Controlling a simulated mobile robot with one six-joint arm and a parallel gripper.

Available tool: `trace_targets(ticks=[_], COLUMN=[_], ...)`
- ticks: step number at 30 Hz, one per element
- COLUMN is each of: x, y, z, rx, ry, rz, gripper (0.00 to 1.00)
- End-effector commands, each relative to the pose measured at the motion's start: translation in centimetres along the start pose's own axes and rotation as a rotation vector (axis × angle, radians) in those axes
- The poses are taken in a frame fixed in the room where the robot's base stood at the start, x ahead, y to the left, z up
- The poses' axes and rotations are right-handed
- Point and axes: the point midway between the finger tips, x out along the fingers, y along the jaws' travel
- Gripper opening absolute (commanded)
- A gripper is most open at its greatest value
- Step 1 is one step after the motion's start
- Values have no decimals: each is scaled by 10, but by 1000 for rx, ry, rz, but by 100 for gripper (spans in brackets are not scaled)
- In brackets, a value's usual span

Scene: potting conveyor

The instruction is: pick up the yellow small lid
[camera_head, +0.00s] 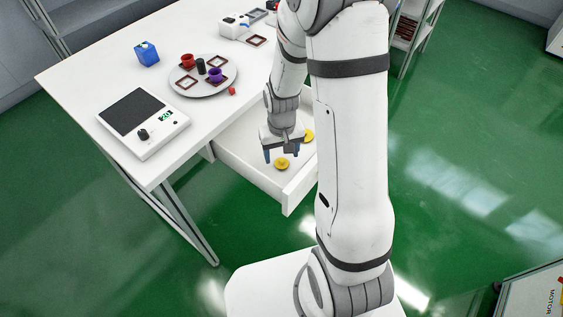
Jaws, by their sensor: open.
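Two small yellow round things show in the open white drawer (245,150). One yellow lid (282,164) lies on the drawer floor near its front, just below my gripper. The other yellow lid (309,135) lies further right and back, partly hidden behind my gripper and arm. I cannot tell which of the two is smaller with certainty. My gripper (282,157) points down over the drawer with its blue fingertips apart. It is open and holds nothing that I can see. Whether the fingers touch the front lid is unclear.
The drawer walls surround the lids. On the white table (85,75) stand a scale-like device (135,112), a blue box (147,54) and a round grey tray (225,90). The tray holds a red cup (187,60), a purple cup (215,75) and square frames. A red piece (232,91) lies at its edge.

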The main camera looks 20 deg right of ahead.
Motion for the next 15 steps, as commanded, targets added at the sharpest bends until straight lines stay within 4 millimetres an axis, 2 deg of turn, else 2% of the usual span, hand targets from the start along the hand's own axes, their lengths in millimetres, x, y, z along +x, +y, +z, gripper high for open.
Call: trace_targets(ticks=[1,5,13,15], x=[9,21,23,23], y=[0,0,0,0], z=[1,0,0,0], rx=[0,0,-1,-1], ry=[-4,-2,0,0], rz=[0,0,0,0], gripper=[64,64,64,59])
